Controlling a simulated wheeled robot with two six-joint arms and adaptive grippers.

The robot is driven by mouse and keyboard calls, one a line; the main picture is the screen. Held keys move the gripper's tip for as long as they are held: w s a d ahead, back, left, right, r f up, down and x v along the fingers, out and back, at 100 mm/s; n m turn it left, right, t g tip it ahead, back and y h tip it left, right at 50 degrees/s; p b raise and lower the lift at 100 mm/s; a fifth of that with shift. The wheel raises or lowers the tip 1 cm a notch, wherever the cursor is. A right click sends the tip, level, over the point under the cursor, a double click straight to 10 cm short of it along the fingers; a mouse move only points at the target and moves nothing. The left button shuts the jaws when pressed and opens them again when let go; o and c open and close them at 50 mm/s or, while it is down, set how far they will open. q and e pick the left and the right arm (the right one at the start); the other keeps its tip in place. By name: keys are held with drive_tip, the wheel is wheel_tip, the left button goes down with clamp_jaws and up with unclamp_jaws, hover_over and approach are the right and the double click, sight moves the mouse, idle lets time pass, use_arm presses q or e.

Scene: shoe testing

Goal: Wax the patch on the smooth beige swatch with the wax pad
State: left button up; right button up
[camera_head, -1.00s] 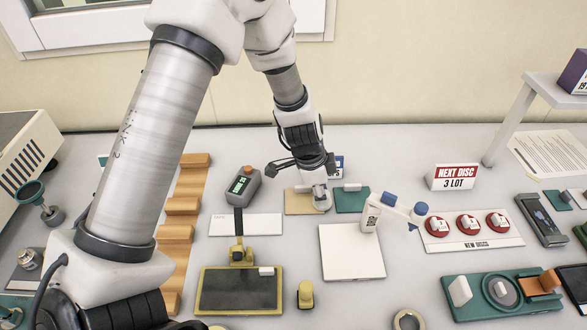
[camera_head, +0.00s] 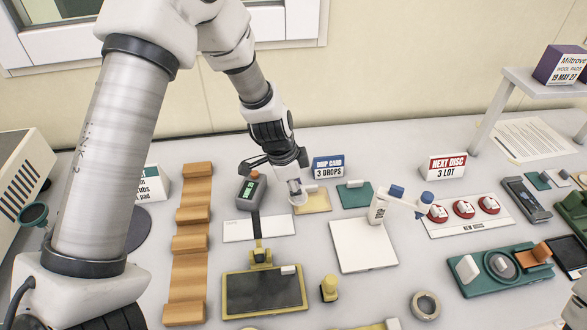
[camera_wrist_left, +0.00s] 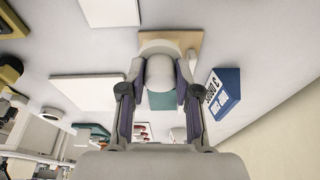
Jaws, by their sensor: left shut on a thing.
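The smooth beige swatch (camera_head: 315,203) lies flat toward the back of the table; it also shows in the left wrist view (camera_wrist_left: 187,40). My left gripper (camera_head: 293,181) is shut on the pale knob of the wax pad (camera_head: 299,198). In the left wrist view the pad (camera_wrist_left: 160,73) sits between the two fingers, its round base in front of the beige swatch. The pad is at the swatch's left end; I cannot tell whether it presses on it. No patch is discernible on the swatch. My right gripper is not in view.
A green swatch (camera_head: 354,196) lies right of the beige one, with the blue drip card sign (camera_head: 328,167) behind. A white card (camera_head: 258,228) and grey meter (camera_head: 250,190) are at left. A white bottle (camera_head: 379,207) stands by a white square (camera_head: 362,245).

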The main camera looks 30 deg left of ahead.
use_arm(q)
drive_tip(key=shift+w+d+r+p, duration=0.1)
drive_tip(key=shift+r+p, duration=0.2)
drive_tip(key=shift+r, duration=0.2)
drive_tip(key=shift+w+d+r+p, duration=0.1)
drive_tip(key=shift+r+p, duration=0.2)
drive_tip(key=shift+r, duration=0.2)
drive_tip(key=shift+p+v, duration=0.85)
drive_tip(key=shift+v, duration=0.35)
drive_tip(key=shift+d+r+p, duration=0.15)
drive_tip(key=shift+r+p, duration=0.2)
drive_tip(key=shift+r, duration=0.15)
